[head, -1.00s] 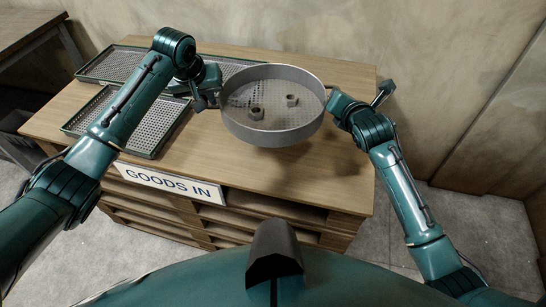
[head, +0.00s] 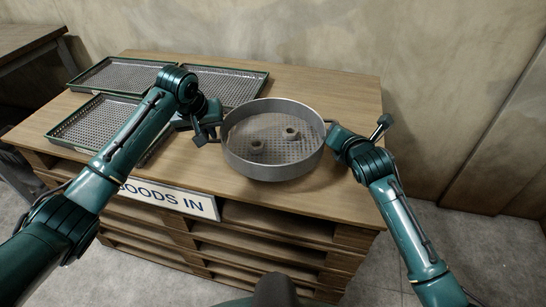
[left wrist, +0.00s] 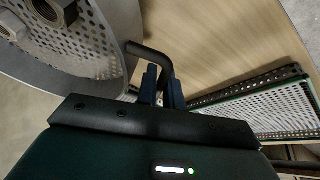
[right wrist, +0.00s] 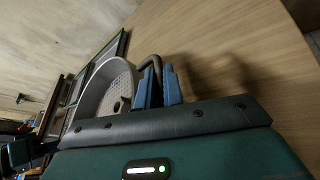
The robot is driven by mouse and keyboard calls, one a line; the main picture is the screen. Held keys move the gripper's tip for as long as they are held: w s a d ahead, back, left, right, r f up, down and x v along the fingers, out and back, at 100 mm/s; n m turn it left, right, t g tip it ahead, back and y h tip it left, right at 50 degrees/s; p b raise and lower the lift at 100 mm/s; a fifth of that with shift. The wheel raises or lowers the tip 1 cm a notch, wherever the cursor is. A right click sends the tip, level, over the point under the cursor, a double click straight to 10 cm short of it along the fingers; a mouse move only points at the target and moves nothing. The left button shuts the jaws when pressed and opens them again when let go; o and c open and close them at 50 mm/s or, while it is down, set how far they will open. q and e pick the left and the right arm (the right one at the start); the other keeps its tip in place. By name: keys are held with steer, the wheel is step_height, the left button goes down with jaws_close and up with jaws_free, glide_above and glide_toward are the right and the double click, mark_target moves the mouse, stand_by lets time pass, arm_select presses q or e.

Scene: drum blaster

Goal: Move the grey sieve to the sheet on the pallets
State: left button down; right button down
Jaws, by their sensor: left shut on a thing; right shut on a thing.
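The grey sieve (head: 272,172) is a round pan with a perforated floor, and two nuts lie in it. It is level over the wooden sheet (head: 335,95) on the pallets (head: 270,242). I cannot tell whether its underside touches the sheet. My left gripper (head: 207,132) is shut on the sieve's left handle, which shows between the blue fingers in the left wrist view (left wrist: 160,84). My right gripper (head: 334,130) is shut on the opposite handle, also seen in the right wrist view (right wrist: 156,86).
Several green-rimmed perforated trays lie on the left of the sheet, one (head: 90,122) partly behind my left arm. A "GOODS IN" sign (head: 170,197) is on the front. A wall (head: 440,60) stands behind. The sheet's right part is clear.

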arm_select(q)
steer(key=shift+d+f, duration=0.1)
